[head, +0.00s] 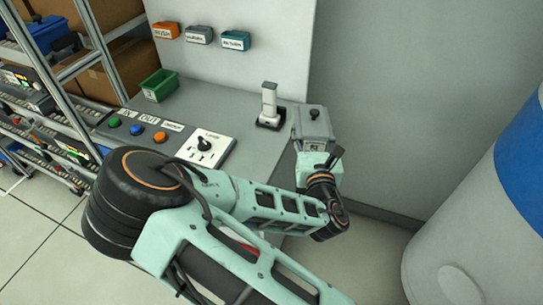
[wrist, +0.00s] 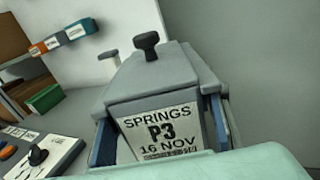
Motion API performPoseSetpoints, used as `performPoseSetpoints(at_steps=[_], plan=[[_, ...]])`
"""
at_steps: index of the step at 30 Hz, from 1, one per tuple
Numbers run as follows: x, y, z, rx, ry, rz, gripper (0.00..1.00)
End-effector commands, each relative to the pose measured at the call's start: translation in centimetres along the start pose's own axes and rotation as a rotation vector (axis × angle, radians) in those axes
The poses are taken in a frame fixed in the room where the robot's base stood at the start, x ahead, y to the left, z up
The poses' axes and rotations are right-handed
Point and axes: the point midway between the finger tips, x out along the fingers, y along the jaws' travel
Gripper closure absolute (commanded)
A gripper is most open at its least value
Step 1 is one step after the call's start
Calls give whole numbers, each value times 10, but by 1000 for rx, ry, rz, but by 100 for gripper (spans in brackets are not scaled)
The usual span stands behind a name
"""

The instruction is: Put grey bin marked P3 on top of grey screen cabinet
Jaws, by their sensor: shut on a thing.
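The grey bin marked P3 (head: 314,122) has a lid with a dark knob and a label reading SPRINGS, P3, 16 NOV. It fills the middle of the wrist view (wrist: 152,80). My gripper (head: 314,150) is shut on the bin, with a blue-padded finger on each side of it in the wrist view. The bin looks about upright, at the right end of the grey bench. I cannot tell whether it touches the bench. I cannot make out a grey screen cabinet in either view.
The grey bench (head: 225,106) carries a green bin (head: 159,86), a handset in a dock (head: 269,105) and a lever panel (head: 205,147). Small labelled bins (head: 199,35) hang on the wall panel. A rack stands left; a large white-and-blue drum (head: 480,210) stands right.

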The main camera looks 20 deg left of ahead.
Motion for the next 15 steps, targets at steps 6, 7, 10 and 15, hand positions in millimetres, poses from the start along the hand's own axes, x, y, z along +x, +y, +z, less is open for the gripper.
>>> performPoseSetpoints(at_steps=[6,7,10,15], plan=[[-8,97,8,-6,-1,164,99],[-11,109,10,-9,-2,186,99],[-21,146,17,-19,-5,257,99],[-38,192,28,-36,-14,350,99]])
